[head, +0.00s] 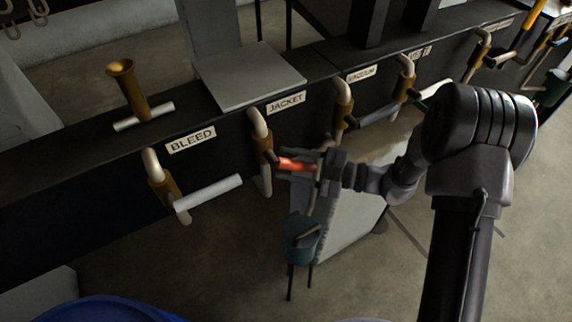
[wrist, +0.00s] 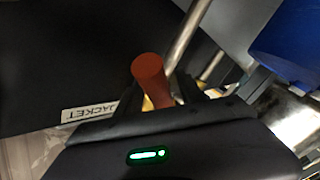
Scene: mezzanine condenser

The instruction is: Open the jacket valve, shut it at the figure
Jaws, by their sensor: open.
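The JACKET label (head: 286,103) is on the dark beam, and it also shows in the wrist view (wrist: 90,112). Below it hangs the jacket valve, a pale bent pipe with a brass body (head: 264,149). Its red-orange lever (head: 297,164) points right in the head view. The lever's round red end (wrist: 148,68) is near the middle of the wrist view. My gripper (head: 303,163) is at the lever with its jaws open, one finger on either side. Whether a finger touches the lever cannot be told. No readable figure shows.
The BLEED valve's white lever (head: 208,193) sticks out to the left of my gripper. The VACUUM valve's dark-and-grey lever (head: 372,117) is to the right. A teal container (head: 302,238) and a pale panel (head: 345,222) stand below. A brass funnel (head: 127,85) stands on the beam.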

